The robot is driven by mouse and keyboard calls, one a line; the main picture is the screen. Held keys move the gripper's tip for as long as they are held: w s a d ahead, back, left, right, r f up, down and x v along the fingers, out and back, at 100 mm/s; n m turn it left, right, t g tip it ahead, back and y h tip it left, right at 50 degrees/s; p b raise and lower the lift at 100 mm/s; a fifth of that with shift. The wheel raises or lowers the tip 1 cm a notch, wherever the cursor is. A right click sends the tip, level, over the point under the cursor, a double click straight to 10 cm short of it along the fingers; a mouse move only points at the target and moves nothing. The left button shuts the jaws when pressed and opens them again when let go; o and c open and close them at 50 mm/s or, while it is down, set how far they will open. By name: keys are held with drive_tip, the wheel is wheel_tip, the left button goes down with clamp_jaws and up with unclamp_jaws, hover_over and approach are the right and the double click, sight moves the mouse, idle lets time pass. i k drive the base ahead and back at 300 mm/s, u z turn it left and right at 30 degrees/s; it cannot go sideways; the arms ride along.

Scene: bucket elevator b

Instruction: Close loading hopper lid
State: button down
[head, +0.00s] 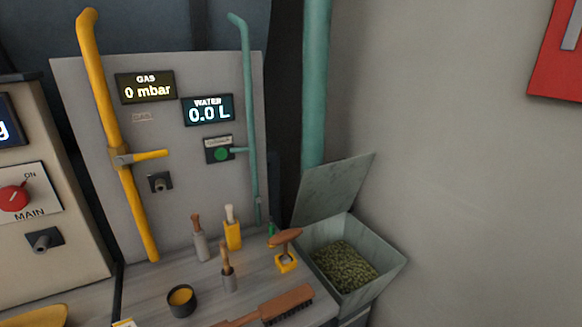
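The loading hopper (384,270) is a grey-green metal bin at the lower right of the head view, filled with greenish granules (345,266). Its lid (333,188) is a flat plate of the same colour. The lid stands open, tilted up at the hopper's back edge. The lid's front face and the hopper's mouth are unobstructed. My gripper is not in view.
A counter (150,285) left of the hopper holds a brush (286,305), a tamper-like tool (286,250), several small handled tools and a dark cup (181,300). A green vertical pipe (316,90) rises behind the lid. A wall stands right.

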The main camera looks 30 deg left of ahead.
sight(326, 190)
drive_tip(key=u, duration=0.75)
drive_tip(key=i, duration=0.85)
drive_tip(key=u, duration=0.8)
